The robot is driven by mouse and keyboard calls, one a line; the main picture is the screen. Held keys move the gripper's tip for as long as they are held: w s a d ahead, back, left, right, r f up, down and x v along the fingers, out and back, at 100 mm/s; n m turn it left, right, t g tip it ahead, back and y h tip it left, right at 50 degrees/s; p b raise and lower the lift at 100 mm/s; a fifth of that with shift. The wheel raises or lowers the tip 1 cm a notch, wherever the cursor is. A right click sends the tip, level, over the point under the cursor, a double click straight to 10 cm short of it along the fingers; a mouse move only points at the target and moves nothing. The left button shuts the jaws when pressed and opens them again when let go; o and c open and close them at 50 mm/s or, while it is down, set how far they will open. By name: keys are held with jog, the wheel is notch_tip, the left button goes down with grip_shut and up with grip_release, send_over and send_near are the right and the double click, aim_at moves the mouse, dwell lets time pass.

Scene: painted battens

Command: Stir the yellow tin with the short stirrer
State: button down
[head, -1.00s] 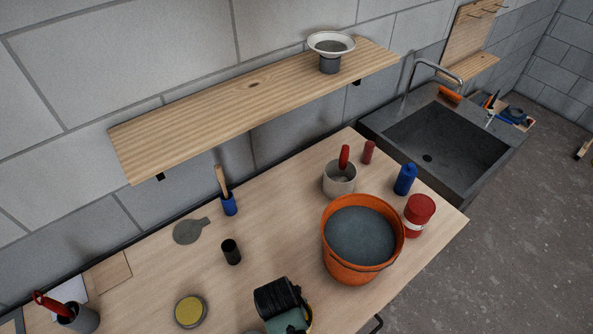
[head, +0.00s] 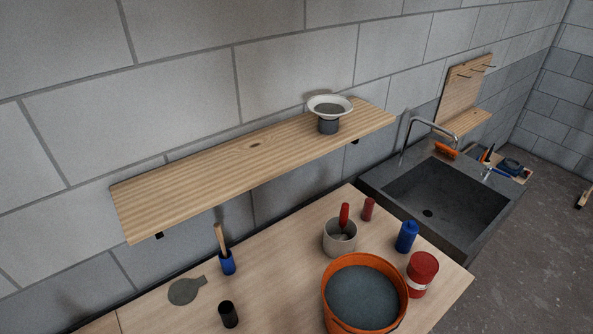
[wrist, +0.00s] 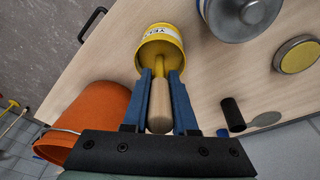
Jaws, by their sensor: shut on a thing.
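The yellow tin (wrist: 148,52) stands on the bench at the top middle of the wrist view, with a white label on its side. My gripper (wrist: 160,78) has blue fingers on both sides of the short stirrer (wrist: 160,108) and is shut on it. The stirrer has a pale wooden handle and a yellow far part. Its far end lies over the tin's mouth and looks to be inside it; how deep is hidden. The head view shows neither the gripper, the stirrer nor the yellow tin.
An orange bucket (head: 332,300) of grey stuff stands beside the tin; it also shows in the wrist view (wrist: 95,115). A grey tin (wrist: 240,15) and a yellow-topped lid (wrist: 297,55) are on the other side. A black cup (head: 228,315) stands farther back, below a wooden shelf (head: 240,155).

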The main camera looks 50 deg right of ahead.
dwell(0.4)
jog(key=shift+s+a+r, duration=0.1)
jog(key=shift+a+r, duration=0.15)
jog(key=shift+r, duration=0.9)
jog(key=shift+s+a+r, duration=0.1)
jog(key=shift+a+r, duration=0.1)
jog(key=shift+r, duration=0.95)
jog(key=shift+a+r, duration=0.25)
jog(key=shift+r, duration=0.9)
jog(key=shift+r, duration=2.5)
